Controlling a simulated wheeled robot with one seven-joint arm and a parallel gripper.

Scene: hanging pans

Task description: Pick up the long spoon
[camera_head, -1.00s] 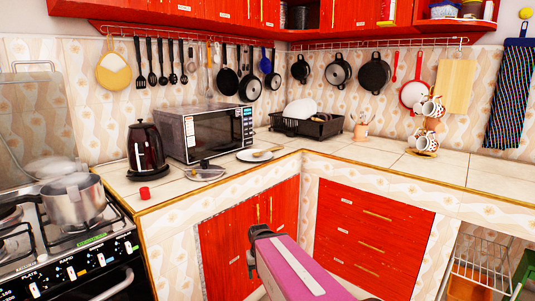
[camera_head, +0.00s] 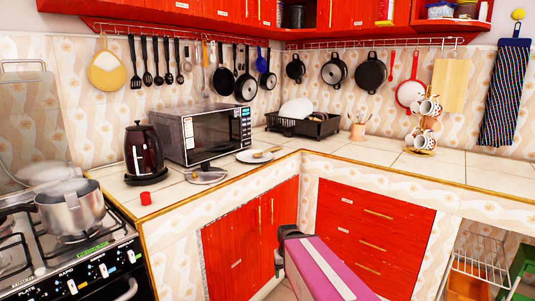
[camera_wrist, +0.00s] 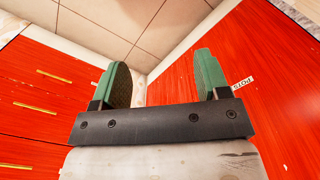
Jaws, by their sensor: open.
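Several long-handled black utensils (camera_head: 153,65) hang from the rail on the left wall; which of them is the long spoon I cannot tell. A slim red utensil (camera_head: 391,68) hangs among the pans on the right wall. A light wooden utensil (camera_head: 266,153) lies on a white plate on the counter. My gripper (camera_head: 280,251) is low in front of the red cabinets, below the counter and well away from all of these. The wrist view shows its two green fingers (camera_wrist: 162,72) spread apart with nothing between them.
The counter carries a kettle (camera_head: 143,152), a microwave (camera_head: 215,133), a dish rack (camera_head: 305,124) and a mug stand (camera_head: 424,139). A pot (camera_head: 72,211) stands on the stove at left. Red drawers (camera_head: 372,236) are close to my gripper. The right counter is mostly clear.

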